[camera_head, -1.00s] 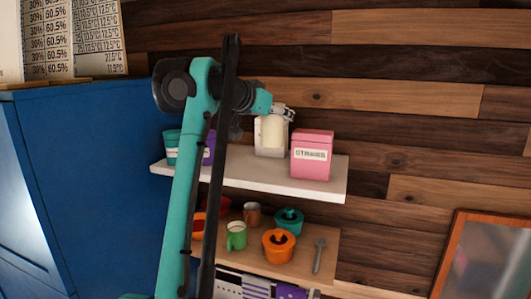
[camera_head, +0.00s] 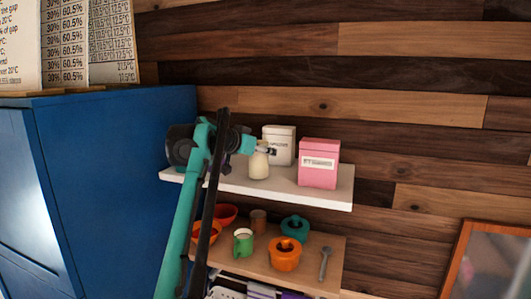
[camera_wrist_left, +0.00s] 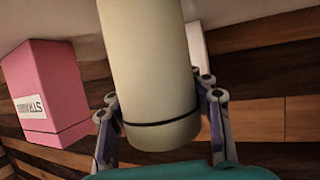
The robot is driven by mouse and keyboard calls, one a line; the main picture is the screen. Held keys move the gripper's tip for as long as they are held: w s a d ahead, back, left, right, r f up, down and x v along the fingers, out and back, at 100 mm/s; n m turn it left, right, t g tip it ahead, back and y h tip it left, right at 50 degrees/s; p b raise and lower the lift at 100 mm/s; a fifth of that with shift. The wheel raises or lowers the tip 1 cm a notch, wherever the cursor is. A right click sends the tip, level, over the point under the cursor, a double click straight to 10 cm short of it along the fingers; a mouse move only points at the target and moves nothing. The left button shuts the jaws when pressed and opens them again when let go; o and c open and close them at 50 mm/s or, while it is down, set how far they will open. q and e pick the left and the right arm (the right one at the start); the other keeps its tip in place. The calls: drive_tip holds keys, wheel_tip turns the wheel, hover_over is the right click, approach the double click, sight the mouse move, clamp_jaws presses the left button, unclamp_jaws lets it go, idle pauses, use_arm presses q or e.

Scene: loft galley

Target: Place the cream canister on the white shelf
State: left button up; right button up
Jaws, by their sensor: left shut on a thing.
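The cream canister (camera_head: 259,165) is at the white shelf (camera_head: 235,184), left of the pink box and in front of the white box. Its base is over or on the shelf; I cannot tell whether it touches. My left gripper (camera_head: 263,149) is shut around the canister near its top. The left wrist view shows the cream canister (camera_wrist_left: 150,60) large between the two fingers of the left gripper (camera_wrist_left: 160,108). The right gripper is in neither view.
A pink box (camera_head: 319,163) and a white box (camera_head: 280,145) stand on the shelf. A wooden shelf (camera_head: 329,280) below holds an orange pot (camera_head: 284,254), a teal pot (camera_head: 295,229) and a green mug (camera_head: 243,243). A blue cabinet (camera_head: 110,180) stands left.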

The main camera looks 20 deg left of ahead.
use_arm(q)
drive_tip(key=shift+w+f, duration=0.2)
drive_tip(key=shift+f, duration=0.05)
drive_tip(key=shift+s, duration=0.25)
drive_tip(key=o, duration=1.6)
drive_tip(key=shift+c, duration=0.2)
drive_tip(key=shift+o, duration=0.2)
drive_tip(key=shift+w, duration=0.15)
drive_tip(key=shift+s+a+r, duration=0.1)
drive_tip(key=shift+s+r, duration=0.05)
drive_tip(key=shift+s, duration=0.15)
drive_tip(key=b+v, duration=0.2)
drive_tip(key=v, duration=0.9)
drive_tip(key=shift+s+r, duration=0.2)
drive_tip(key=shift+r, duration=0.05)
